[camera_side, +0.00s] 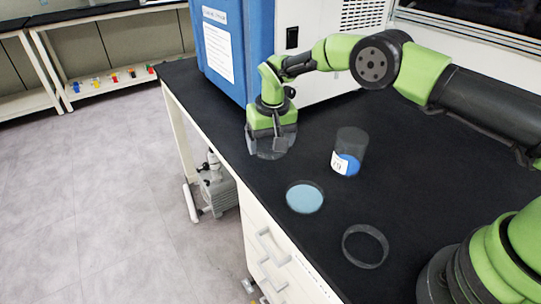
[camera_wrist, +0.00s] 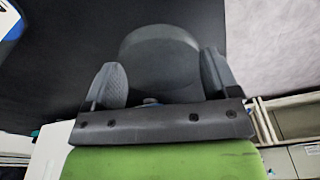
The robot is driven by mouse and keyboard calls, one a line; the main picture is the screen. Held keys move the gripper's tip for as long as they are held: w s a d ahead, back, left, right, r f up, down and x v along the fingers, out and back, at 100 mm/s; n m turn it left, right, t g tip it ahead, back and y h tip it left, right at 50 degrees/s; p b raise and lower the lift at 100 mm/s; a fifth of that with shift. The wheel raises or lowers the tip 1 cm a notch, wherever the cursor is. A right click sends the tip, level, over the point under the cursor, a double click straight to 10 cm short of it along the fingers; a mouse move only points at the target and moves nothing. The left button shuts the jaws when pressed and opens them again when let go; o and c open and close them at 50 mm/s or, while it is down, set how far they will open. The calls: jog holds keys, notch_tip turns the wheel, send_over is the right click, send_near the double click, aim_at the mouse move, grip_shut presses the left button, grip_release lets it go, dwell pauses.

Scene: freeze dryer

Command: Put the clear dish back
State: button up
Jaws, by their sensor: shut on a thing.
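My gripper (camera_side: 270,143) is over the left part of the black bench top, in front of the blue machine. It is shut on a round clear dish (camera_side: 262,154), which looks grey and see-through. In the wrist view the clear dish (camera_wrist: 158,55) sits between the two fingers of my gripper (camera_wrist: 160,85), one at each side. The gap between the dish and the bench is hard to judge. A second clear round piece (camera_side: 365,246), ring-like and empty, lies on the bench near the front. A dish with light blue contents (camera_side: 304,198) lies between them.
A clear jar (camera_side: 348,150) with a white label and blue contents stands right of my gripper. The blue and white machine (camera_side: 235,45) stands behind. The black bench (camera_side: 420,180) has its front edge close on the left, above drawers (camera_side: 272,255). The bench's right middle is clear.

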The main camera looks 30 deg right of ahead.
jog(key=shift+f, duration=2.2)
jog(key=o, duration=0.8)
jog(key=shift+f, duration=0.1)
notch_tip(320, 180, up, 12)
jog(key=s+r, duration=0.1)
jog(key=s, duration=0.1)
notch_tip(320, 180, up, 11)
jog(key=t, duration=0.1)
send_over(271, 149)
jog(key=s+d, duration=0.2)
jog(key=s, duration=0.4)
jog(key=s+r+t+y, duration=0.1)
jog(key=s+r, duration=0.5)
jog(key=s+d+t, duration=0.1)
jog(key=s, duration=0.5)
jog(key=s+t+y, duration=0.1)
jog(key=s, duration=0.6)
jog(key=s+d+r+m+t, duration=0.1)
jog(key=s, duration=0.5)
jog(key=shift+s+d+t, duration=0.2)
jog(key=shift+d+t, duration=0.1)
jog(key=shift+d, duration=0.05)
